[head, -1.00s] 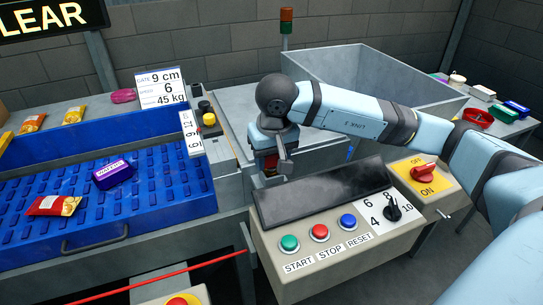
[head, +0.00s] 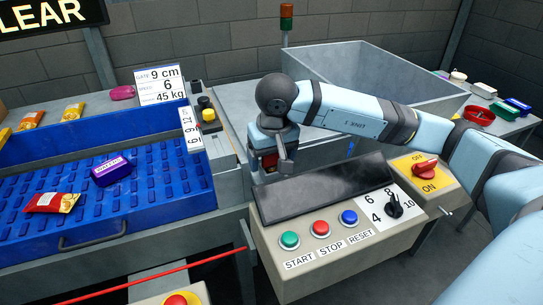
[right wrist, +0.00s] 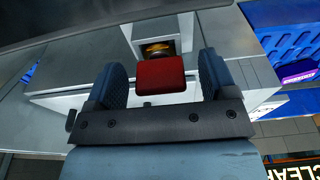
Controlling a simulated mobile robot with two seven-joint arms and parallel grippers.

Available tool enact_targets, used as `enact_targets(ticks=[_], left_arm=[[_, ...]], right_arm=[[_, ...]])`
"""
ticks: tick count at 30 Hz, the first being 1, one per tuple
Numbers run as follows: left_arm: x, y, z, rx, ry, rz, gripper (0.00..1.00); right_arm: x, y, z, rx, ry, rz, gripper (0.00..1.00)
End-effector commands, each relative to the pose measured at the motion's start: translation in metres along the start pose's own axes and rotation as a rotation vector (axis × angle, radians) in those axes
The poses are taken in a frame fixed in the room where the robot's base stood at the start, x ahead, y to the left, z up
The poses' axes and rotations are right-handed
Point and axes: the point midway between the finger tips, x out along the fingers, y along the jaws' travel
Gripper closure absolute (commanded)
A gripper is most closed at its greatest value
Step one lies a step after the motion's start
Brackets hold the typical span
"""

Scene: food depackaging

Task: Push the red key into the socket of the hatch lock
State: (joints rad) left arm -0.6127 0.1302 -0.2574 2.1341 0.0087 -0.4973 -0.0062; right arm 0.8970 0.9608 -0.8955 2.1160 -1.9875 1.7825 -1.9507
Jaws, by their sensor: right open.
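The red key (right wrist: 160,75) shows in the right wrist view as a red block between the two fingers of my right gripper (right wrist: 163,84). Gaps show on both sides of it, so the fingers are open around it and not clamped. Just beyond it is the hatch lock (right wrist: 157,32), a grey housing with a yellowish, dark-centred face. I cannot tell how deep the key sits in the socket. In the head view my right gripper (head: 268,162) points down in front of the hatch housing, with a bit of red showing between its fingers. My left gripper is not in view.
A control panel (head: 340,245) with buttons and a dial stands just in front of the right gripper, below a dark sloped plate (head: 320,188). A blue conveyor tray (head: 100,190) with packages lies left. A large grey bin (head: 400,75) stands behind the arm.

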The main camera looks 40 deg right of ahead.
Motion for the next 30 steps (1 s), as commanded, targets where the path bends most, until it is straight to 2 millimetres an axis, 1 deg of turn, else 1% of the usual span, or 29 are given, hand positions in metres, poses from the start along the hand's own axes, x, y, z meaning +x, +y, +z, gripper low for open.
enact_targets(ticks=[1, 6, 12, 15, 18, 21, 30], left_arm=[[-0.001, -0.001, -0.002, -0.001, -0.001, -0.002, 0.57], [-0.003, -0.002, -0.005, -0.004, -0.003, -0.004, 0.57], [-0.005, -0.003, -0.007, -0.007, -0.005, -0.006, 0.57], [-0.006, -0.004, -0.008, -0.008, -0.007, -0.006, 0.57], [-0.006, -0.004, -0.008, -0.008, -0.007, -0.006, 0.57], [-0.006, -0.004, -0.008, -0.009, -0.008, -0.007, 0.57], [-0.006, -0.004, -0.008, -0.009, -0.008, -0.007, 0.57]], right_arm=[[-0.017, 0.0, -0.002, 0.0, 0.007, -0.002, 0.22], [-0.062, 0.0, -0.002, -0.001, 0.007, -0.002, 0.22], [-0.108, 0.0, -0.001, -0.001, 0.005, -0.002, 0.22], [-0.124, 0.0, -0.001, 0.0, 0.004, -0.001, 0.22], [-0.135, 0.0, -0.001, 0.0, 0.004, -0.001, 0.22], [-0.14, 0.0, -0.001, 0.0, 0.002, -0.001, 0.22], [-0.142, 0.0, -0.001, 0.0, 0.001, 0.0, 0.22]])
